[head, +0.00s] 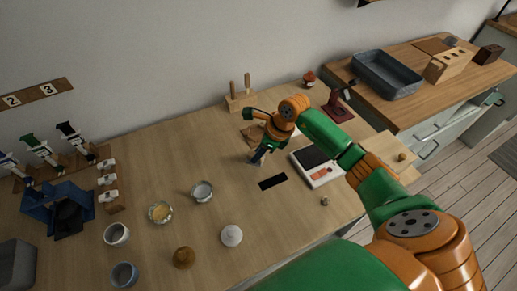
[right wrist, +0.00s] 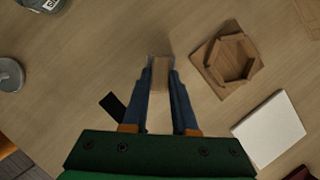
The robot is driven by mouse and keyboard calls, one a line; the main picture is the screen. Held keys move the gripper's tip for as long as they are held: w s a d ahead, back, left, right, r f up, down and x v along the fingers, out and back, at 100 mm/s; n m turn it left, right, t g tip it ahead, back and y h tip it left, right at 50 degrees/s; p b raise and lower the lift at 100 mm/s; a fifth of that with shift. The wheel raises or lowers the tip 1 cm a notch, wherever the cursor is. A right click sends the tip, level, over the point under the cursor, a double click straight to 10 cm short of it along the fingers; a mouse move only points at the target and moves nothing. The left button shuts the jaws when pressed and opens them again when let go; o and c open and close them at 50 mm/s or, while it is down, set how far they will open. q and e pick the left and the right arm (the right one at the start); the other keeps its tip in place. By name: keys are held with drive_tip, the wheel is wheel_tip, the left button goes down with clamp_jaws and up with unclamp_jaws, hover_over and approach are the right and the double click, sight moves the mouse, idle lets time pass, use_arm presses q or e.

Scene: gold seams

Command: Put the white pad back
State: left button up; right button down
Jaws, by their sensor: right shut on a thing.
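My right gripper (head: 258,158) is shut on a small tan block (right wrist: 161,72), which sits between the two blue fingers in the right wrist view. The block has a paler grey lower part, and I cannot tell whether it is the white pad. It is held over the wooden table, left of a black strip's far end. A flat white square piece (right wrist: 268,128) lies on the table in the right wrist view, beside a hexagonal wooden holder (right wrist: 208,72). My left gripper is not in view.
A white device with a dark top (head: 330,178) lies right of the gripper. The black strip (head: 272,182) is in front. Bowls (head: 202,191) and cups (head: 117,234) stand at the front left.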

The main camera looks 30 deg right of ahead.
drive_tip(key=shift+f, duration=0.15)
drive_tip(key=c, duration=1.1)
unclamp_jaws()
drive_tip(key=shift+f+b, duration=0.1)
drive_tip(key=shift+b, duration=0.2)
drive_tip(key=shift+c, duration=0.2)
drive_tip(key=o, duration=0.4)
drive_tip(key=shift+o, duration=0.2)
drive_tip(key=shift+r+p, duration=0.35)
drive_tip(key=b+v, duration=0.1)
drive_tip(key=v, duration=1.1)
drive_tip(key=shift+s, duration=0.1)
